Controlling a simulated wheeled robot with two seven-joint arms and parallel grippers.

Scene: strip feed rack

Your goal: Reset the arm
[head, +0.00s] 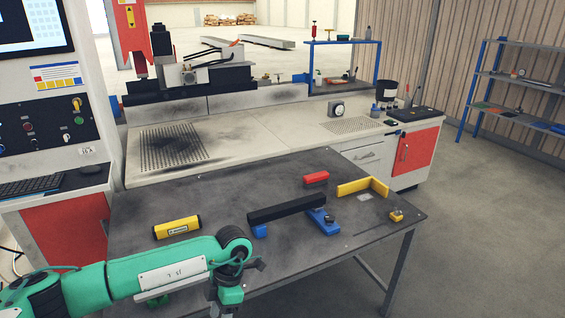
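My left arm (140,276), green with black joints, reaches in from the lower left over the near edge of the dark table. My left gripper (229,298) is at its end near the bottom of the picture, pointing down. Its fingertips are not clearly visible, so I cannot tell whether it is open. It is apart from the black bar (287,209), which lies across blue supports (323,221) to the upper right. My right arm and gripper are not in view.
The dark table (225,195) carries a yellow block (177,228), a red block (316,178), a yellow angled stop (362,187) and a small yellow piece (396,216). A pale workbench (245,145) stands behind. A control cabinet (50,120) stands left. Floor is free at right.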

